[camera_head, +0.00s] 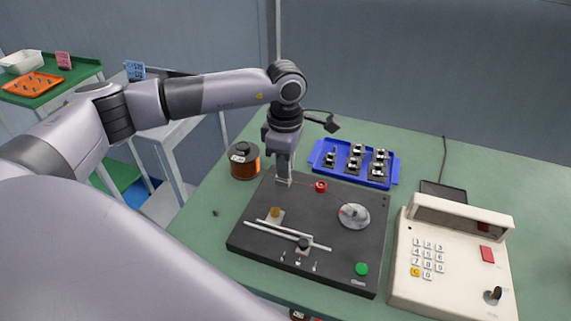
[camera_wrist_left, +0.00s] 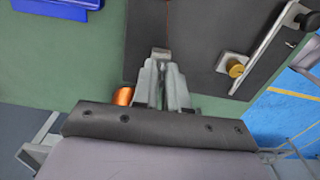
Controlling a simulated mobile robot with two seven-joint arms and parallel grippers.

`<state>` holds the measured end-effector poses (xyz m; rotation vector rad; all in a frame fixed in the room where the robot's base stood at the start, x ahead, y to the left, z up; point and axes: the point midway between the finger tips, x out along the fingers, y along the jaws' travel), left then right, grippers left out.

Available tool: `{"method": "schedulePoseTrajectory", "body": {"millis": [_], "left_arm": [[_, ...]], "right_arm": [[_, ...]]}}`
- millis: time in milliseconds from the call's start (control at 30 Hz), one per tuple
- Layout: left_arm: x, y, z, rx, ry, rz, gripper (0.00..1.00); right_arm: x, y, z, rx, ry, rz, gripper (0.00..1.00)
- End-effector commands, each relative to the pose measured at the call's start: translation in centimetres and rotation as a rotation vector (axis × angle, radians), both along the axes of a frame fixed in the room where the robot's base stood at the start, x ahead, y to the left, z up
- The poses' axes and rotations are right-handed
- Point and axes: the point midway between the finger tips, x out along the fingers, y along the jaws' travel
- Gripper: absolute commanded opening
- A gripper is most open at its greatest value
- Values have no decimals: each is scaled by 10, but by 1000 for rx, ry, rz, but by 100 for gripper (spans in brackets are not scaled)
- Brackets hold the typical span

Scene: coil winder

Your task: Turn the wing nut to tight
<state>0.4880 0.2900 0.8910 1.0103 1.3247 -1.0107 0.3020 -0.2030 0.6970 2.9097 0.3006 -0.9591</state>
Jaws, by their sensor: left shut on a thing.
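The coil winder (camera_head: 345,262) is a flat dark plate on the green table. My left gripper (camera_head: 283,182) points straight down at the plate's back left corner, its fingers closed. In the left wrist view the fingertips (camera_wrist_left: 160,60) close on a small grey metal piece (camera_wrist_left: 160,52), which I take to be the wing nut; the fingers hide most of it, so its wings and angle cannot be told. A thin reddish wire runs from this spot past a red round piece (camera_head: 321,186) to a silver disc (camera_head: 354,216). My right gripper is not in view.
A copper wire spool (camera_head: 245,161) stands close left of my gripper. A blue tray (camera_head: 378,180) with several dark parts lies behind the plate. A brass knob (camera_head: 276,212), a rail (camera_head: 287,236) and a green button (camera_head: 361,269) are on the plate. A beige keypad unit (camera_head: 450,262) stands right.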

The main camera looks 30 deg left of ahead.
Motion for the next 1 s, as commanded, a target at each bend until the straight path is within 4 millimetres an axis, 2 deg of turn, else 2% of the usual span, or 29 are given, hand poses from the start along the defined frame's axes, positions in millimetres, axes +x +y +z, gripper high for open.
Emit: {"method": "schedulePoseTrajectory", "body": {"millis": [367, 400, 433, 767, 1000], "left_arm": [[0, -1, 1, -2, -1, -48, 0], [0, -1, 1, -2, -1, -48, 22], [0, -1, 1, -2, -1, -48, 28], [0, -1, 4, -1, -2, -47, 28], [1, -1, 38, -3, -6, -46, 28]], "right_arm": [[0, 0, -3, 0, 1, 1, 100], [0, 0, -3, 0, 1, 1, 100], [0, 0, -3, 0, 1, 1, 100], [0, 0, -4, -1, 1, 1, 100], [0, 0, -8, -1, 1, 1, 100]]}}
